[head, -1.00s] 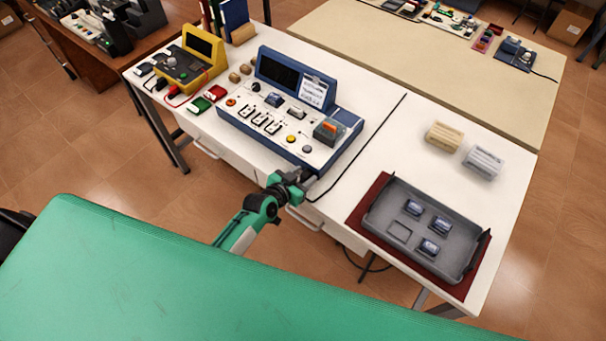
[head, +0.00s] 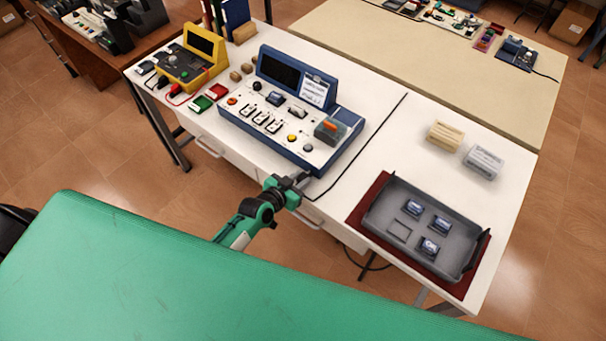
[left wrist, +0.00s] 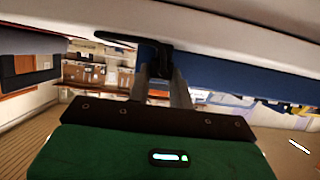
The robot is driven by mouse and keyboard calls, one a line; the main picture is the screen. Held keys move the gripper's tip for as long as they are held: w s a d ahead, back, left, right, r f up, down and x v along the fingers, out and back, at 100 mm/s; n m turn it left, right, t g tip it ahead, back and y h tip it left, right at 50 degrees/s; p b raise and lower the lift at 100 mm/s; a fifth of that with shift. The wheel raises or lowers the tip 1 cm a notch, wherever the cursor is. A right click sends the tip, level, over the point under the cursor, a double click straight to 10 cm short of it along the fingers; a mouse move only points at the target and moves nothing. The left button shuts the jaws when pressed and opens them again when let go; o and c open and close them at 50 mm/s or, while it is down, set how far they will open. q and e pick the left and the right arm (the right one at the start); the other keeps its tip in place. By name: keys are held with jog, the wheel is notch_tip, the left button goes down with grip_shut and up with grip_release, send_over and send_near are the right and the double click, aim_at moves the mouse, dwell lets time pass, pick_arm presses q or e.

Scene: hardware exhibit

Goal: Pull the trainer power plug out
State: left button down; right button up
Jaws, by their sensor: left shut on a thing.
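The blue and white trainer (head: 335,150) stands on the white table, with a dark screen and switches on its sloping panel. My left gripper (head: 302,181) is at the trainer's near edge, by its front right corner. In the left wrist view, the left gripper's fingers (left wrist: 160,84) are shut on the black power plug (left wrist: 154,57), which lies in front of the trainer's blue side (left wrist: 225,75). A black cable (left wrist: 113,37) bends off from the plug. Whether the plug's pins are in the socket is hidden. My right gripper is not in view.
A grey tray (head: 378,218) with several small modules sits on a dark red mat at right. A yellow instrument (head: 205,47) stands at left. The black cable (head: 375,137) crosses the white table (head: 400,150). The table between trainer and tray is otherwise clear.

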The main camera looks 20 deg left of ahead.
pick_arm(q)
jog(key=c, duration=1.2)
grip_release()
jog(key=shift+s, duration=0.1)
jog(key=shift+c, duration=0.2)
jog(key=shift+s, duration=0.1)
jog(key=b+v, duration=0.2)
jog(key=v, duration=1.1)
jog(key=shift+s+a+r+b, duration=0.2)
jog(key=shift+s+b, duration=0.1)
jog(key=shift+b, duration=0.1)
